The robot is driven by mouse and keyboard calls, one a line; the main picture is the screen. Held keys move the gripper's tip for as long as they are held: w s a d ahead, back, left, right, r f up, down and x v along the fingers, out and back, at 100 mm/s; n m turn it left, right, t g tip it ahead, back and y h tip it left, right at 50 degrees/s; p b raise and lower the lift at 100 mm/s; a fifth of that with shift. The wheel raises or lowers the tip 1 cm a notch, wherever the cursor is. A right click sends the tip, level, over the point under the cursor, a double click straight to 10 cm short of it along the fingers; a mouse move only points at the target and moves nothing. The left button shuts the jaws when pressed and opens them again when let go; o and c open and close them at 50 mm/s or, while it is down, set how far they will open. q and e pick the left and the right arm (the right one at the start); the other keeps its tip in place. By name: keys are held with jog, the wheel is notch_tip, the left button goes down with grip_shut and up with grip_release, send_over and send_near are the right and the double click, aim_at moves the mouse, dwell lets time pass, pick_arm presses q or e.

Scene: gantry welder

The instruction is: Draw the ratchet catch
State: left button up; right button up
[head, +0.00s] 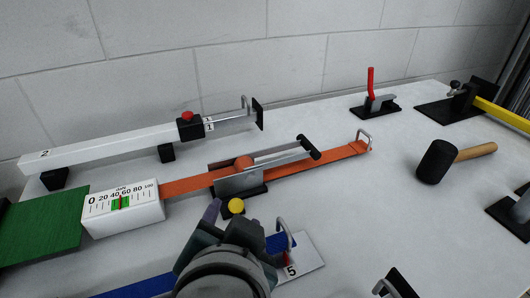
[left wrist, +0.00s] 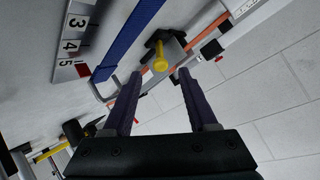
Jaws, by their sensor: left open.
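My left gripper (head: 230,222) is open and empty, close in front of the knob, with no contact visible. It shows open in the left wrist view (left wrist: 160,80). My right gripper is out of view.
A dial gauge (head: 124,212) stands left of the ratchet. A blue strap (head: 135,287) and a numbered scale plate (head: 306,270) lie under and beside my left gripper. A white bar (head: 100,148) runs behind. A mallet (head: 450,159) and red-handled clamp (head: 374,100) are at right.

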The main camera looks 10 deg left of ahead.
pick_arm(q)
jog(key=v, duration=0.6)
jog(key=shift+s+p, duration=0.15)
jog(key=shift+p, duration=0.15)
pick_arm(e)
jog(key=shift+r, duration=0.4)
pick_arm(q)
jog(key=shift+r, duration=0.15)
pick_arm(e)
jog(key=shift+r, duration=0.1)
